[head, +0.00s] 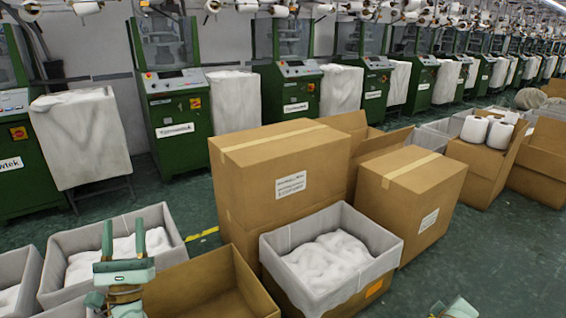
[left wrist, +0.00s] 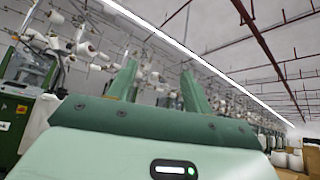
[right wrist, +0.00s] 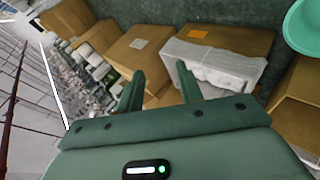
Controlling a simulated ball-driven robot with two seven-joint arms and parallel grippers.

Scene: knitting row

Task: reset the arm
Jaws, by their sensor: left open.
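My left gripper (head: 124,236) shows at the lower left of the head view, fingers pointing up, in front of a grey bin of white cloth. Its two fingers stand apart with nothing between them; it also shows in the left wrist view (left wrist: 158,82), tilted up toward the ceiling and yarn machines. My right gripper (right wrist: 160,80) has its fingers apart and empty in the right wrist view, with boxes and a lined bin beyond. In the head view only a small part of the right arm shows at the bottom edge.
A lined bin of white cloth (head: 390,236) stands front centre, with a tall closed carton (head: 272,160) behind it and another carton (head: 428,180) right. An open carton (head: 205,285) is beside the left gripper. Green machines (head: 178,125) line the back. Floor (head: 510,255) is clear at right.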

